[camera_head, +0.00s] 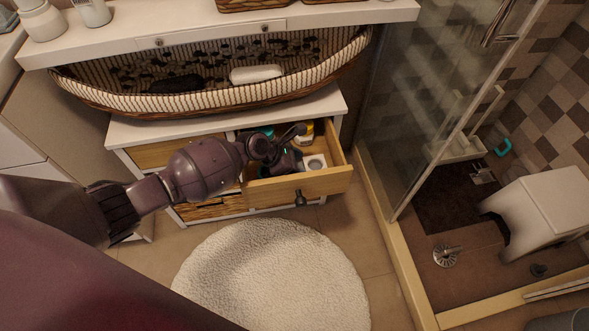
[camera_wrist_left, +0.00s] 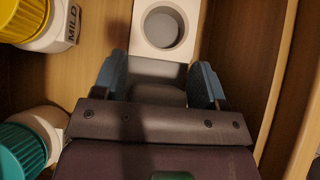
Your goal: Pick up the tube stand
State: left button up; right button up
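The tube stand (camera_head: 315,162), a small white block with a round hole in its top, lies in the open drawer. In the left wrist view the stand (camera_wrist_left: 139,48) is at top centre, just ahead of my left gripper. My left gripper (camera_head: 294,148) reaches down into the drawer. In its wrist view the blue fingers (camera_wrist_left: 158,82) are spread apart, with a grey shadowed surface between them; I cannot tell whether they touch it. My right gripper is not in view.
The open drawer (camera_head: 300,188) has wooden walls close around my gripper. Bottles with a yellow cap (camera_wrist_left: 20,18) and a teal cap (camera_wrist_left: 20,150) lie left of the fingers. A wicker basket (camera_head: 210,100) stands above. A glass shower panel (camera_head: 420,90) is at right.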

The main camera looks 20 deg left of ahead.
pick_arm(q)
jog(key=c, duration=0.6)
jog(key=shift+o, duration=0.2)
jog(key=shift+r, duration=0.25)
jog(key=r, duration=0.1)
jog(key=r+p, duration=0.1)
jog(key=r, duration=0.1)
jog(key=r+p, duration=0.1)
jog(key=shift+w+r, duration=0.15)
jog(key=shift+w, duration=0.1)
notch_tip(320, 180, up, 15)
jog(key=p, duration=0.6)
jog(key=shift+s+r, duration=0.2)
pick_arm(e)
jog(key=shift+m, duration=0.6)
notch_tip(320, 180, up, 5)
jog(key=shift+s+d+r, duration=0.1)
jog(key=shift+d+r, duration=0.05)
